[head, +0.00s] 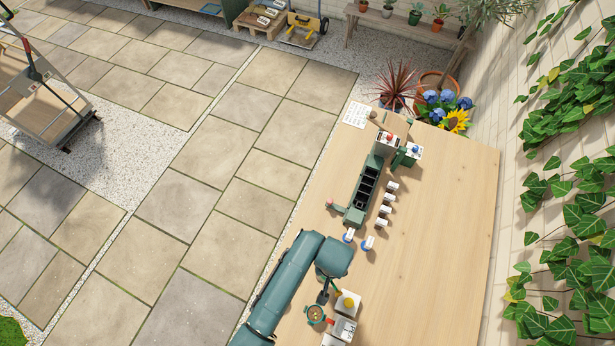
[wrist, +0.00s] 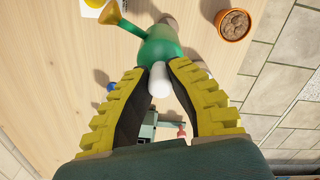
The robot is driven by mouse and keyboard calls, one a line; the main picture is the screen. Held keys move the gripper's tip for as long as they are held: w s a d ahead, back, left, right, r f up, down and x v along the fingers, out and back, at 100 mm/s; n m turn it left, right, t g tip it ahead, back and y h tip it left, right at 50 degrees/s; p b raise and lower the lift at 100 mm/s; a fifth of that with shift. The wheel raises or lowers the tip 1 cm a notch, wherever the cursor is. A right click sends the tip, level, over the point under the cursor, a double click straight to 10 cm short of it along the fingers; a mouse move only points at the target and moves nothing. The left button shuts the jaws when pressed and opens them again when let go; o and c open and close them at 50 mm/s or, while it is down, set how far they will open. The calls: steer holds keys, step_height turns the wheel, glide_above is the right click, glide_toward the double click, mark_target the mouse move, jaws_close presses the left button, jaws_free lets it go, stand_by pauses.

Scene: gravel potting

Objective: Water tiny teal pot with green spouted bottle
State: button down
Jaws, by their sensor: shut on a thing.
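The green spouted bottle (wrist: 160,45) is in the wrist view, just beyond my gripper (wrist: 160,88). Its gold, flared spout (wrist: 112,12) points to the upper left. The yellow ribbed fingers close in on the bottle's near end, and a white rounded part (wrist: 159,80) sits between them. In the head view my gripper (head: 324,285) is mostly hidden under my arm, and a small dark green part shows below it.
A white block with a yellow round top (head: 347,301) stands right of the orange pot. Farther up are a dark green compartment tray (head: 366,188), several white blocks (head: 386,210) and blue-based pieces (head: 367,243). The table's right side (head: 450,230) is clear.

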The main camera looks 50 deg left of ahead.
steer(key=s+d+n+y+b, duration=0.2)
steer(key=s+y, duration=0.3)
steer(key=s, duration=0.5)
steer(key=shift+d+f+y, duration=0.15)
steer(key=shift+d+y, duration=0.15)
steer(key=shift+d, duration=0.1)
steer(key=shift+s+n, duration=0.15)
steer(key=shift+n, duration=0.15)
stand_by(1.1)
